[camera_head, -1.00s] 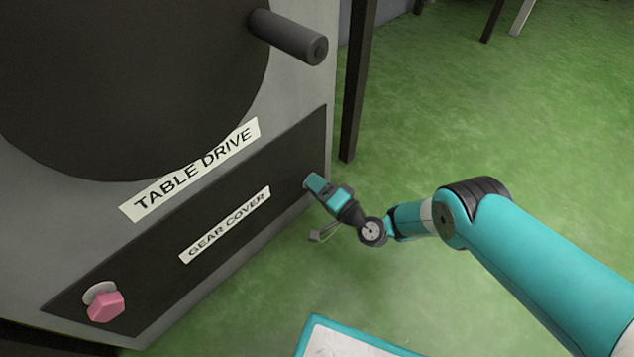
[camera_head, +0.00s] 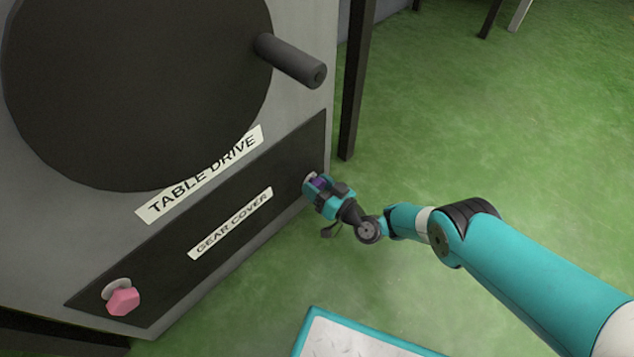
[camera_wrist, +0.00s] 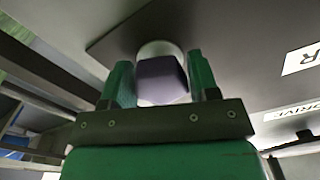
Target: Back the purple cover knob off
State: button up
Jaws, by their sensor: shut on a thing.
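The purple cover knob (camera_head: 318,183) is at the right end of the dark gear cover panel (camera_head: 262,184), largely hidden by my gripper in the head view. In the wrist view the knob (camera_wrist: 161,80) shows as a dark purple faceted head in front of a pale round collar (camera_wrist: 160,48). My gripper (camera_head: 320,188) is shut on it, with one teal finger on each side; the jaws also show in the wrist view (camera_wrist: 162,84).
A pink knob (camera_head: 123,301) sits at the panel's lower left end. A dark crank handle (camera_head: 291,61) juts out from the large dark disc (camera_head: 135,90) above the panel. A dark post (camera_head: 354,85) stands right of the housing. Green floor (camera_head: 480,130) lies open to the right.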

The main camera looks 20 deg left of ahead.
jog(key=shift+w+n+p, duration=0.1)
jog(key=shift+n+p, duration=0.2)
jog(key=shift+n, duration=0.7)
jog(key=o, duration=0.8)
jog(key=p+v, duration=0.8)
jog(key=v, duration=0.9)
jog(key=shift+d+p, duration=0.25)
jog(key=shift+p, duration=0.15)
